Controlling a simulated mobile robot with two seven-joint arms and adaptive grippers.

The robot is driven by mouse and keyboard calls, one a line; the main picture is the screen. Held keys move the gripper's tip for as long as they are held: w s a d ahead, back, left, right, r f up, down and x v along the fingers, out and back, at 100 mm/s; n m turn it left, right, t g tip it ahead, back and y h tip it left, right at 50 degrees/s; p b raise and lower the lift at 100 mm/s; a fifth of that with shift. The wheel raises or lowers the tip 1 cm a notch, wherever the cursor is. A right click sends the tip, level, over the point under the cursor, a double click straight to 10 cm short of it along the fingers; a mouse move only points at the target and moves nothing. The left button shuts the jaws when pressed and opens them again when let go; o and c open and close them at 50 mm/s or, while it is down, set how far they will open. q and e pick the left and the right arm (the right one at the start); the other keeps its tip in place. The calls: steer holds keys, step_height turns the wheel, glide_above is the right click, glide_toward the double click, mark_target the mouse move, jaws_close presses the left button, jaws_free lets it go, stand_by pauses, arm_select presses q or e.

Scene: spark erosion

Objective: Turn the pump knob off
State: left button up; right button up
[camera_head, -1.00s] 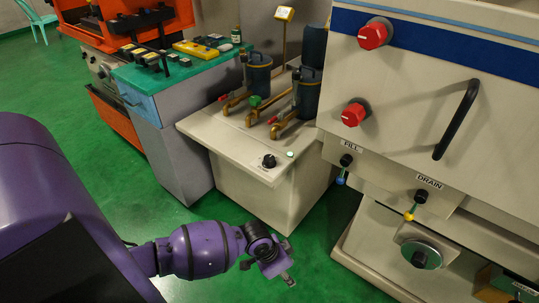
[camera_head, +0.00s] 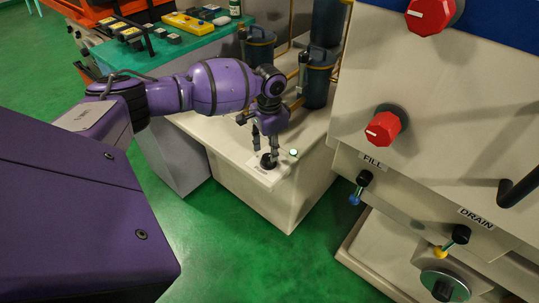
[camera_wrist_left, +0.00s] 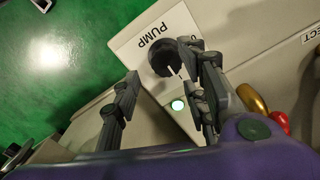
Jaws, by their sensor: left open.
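The pump knob (camera_head: 268,163) is a small black dial on the top of the beige pump cabinet. In the wrist view the knob (camera_wrist_left: 165,60) sits beside the PUMP label (camera_wrist_left: 158,32), and its white pointer line runs toward the lower right. A small lamp (camera_head: 293,152) glows pale green next to it. My left gripper (camera_head: 264,150) is open and points down just above the knob. In the wrist view its two fingers stand on either side, the right one close to the knob; I cannot tell whether they touch it. My right gripper is not in view.
Dark filter canisters (camera_head: 319,77) with brass pipes stand behind my left wrist on the cabinet. The beige machine with red knobs (camera_head: 383,128) and FILL and DRAIN valves rises to the right. A green-topped bench (camera_head: 200,37) stands behind. Green floor is clear in front.

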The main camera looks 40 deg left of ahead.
mark_target(269, 159)
arm_select(q)
step_height(269, 159, down, 4)
steer(key=shift+w+f, duration=0.1)
steer(key=shift+f, duration=0.1)
steer(key=c, duration=1)
